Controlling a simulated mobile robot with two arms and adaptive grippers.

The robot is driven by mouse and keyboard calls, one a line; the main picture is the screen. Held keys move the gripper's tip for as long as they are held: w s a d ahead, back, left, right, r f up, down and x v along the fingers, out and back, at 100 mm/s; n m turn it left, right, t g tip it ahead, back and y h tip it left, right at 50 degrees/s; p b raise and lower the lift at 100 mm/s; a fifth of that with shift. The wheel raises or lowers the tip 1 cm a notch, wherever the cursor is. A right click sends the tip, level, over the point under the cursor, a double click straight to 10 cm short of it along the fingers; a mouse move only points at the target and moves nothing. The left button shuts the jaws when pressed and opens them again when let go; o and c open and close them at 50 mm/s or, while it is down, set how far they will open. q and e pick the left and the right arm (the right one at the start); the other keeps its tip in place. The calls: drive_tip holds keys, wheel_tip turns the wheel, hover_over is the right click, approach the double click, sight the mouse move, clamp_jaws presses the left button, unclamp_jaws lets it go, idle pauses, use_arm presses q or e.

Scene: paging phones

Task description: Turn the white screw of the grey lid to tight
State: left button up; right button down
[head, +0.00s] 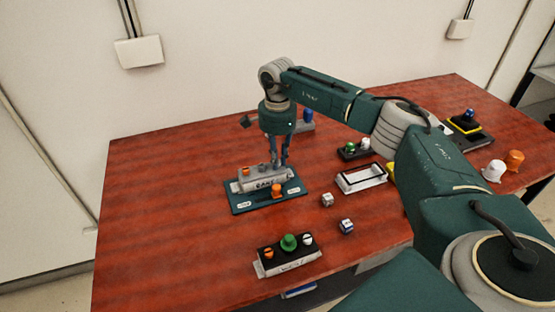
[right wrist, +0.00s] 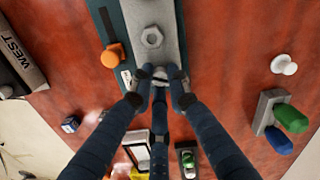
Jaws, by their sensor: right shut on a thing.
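The grey lid (head: 262,184) lies on a teal base plate (head: 238,208) on the red table. An orange screw (head: 246,171) stands at its left end and a hex nut (right wrist: 151,37) sits at its middle. My right gripper (head: 280,166) points down at the lid's right end. In the right wrist view its fingers (right wrist: 160,88) are shut on the white screw (right wrist: 160,74), whose dark slot shows between them. The fingertips hide the screw's sides, and how tight it sits cannot be told. My left gripper is not in view.
An orange knob (head: 277,189) stands on the plate's front, close to the gripper. A black-topped unit (head: 287,254) with coloured knobs is at the front. Two small dice (head: 346,226) and a white frame (head: 361,179) lie to the right. The table's left side is clear.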

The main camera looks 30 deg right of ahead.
drive_tip(key=m, duration=0.6)
drive_tip(key=shift+m, duration=0.3)
drive_tip(key=m, duration=0.6)
idle(0.4)
drive_tip(key=c, duration=1.7)
unclamp_jaws()
drive_tip(key=shift+o, duration=0.2)
